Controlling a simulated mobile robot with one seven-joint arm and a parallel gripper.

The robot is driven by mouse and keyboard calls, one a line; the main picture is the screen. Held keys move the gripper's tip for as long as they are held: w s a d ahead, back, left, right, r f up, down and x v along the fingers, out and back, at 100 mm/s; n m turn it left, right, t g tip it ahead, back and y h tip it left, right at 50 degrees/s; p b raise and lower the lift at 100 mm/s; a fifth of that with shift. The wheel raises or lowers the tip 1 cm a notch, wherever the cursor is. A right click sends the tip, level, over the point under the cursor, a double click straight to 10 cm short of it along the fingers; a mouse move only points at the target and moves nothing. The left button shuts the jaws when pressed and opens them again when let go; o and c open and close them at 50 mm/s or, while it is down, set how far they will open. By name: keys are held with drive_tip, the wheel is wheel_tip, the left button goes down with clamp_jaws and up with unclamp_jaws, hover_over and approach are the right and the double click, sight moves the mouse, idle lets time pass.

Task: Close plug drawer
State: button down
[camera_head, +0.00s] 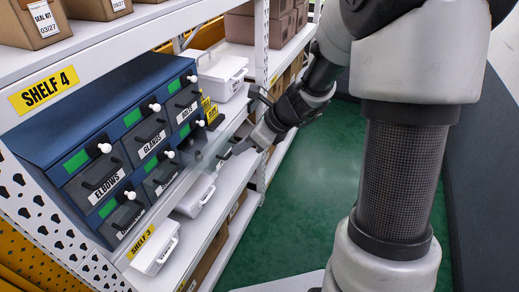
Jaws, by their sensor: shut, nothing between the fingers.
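A blue drawer cabinet (100,112) stands on the shelf at the left, with grey drawers in two rows. Each visible front has a label, and white knobs and green patches show on the cabinet face. The upper fronts include the elbows drawer (97,189) and the glands drawer (148,143). No label reading plug is legible. A grey, partly see-through shape (207,152) juts out at the lower right of the cabinet; I cannot tell if it is an open drawer. My gripper (232,152) is shut and empty, close to the right of that shape; contact is unclear.
White lidded boxes stand on the shelves, one right of the cabinet (221,73) and others on the level below (156,249). A perforated white upright (261,80) is behind my gripper. Green floor (318,170) is clear to the right.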

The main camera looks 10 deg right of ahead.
drive_tip(key=w+a, duration=0.2)
drive_tip(key=w+a+p, duration=0.1)
drive_tip(key=w+a, duration=0.1)
drive_tip(key=a, duration=0.1)
drive_tip(key=w+a+p, duration=0.1)
drive_tip(key=w+a, duration=0.1)
drive_tip(key=a, duration=0.1)
drive_tip(key=shift+a, duration=0.15)
drive_tip(key=shift+r, duration=0.1)
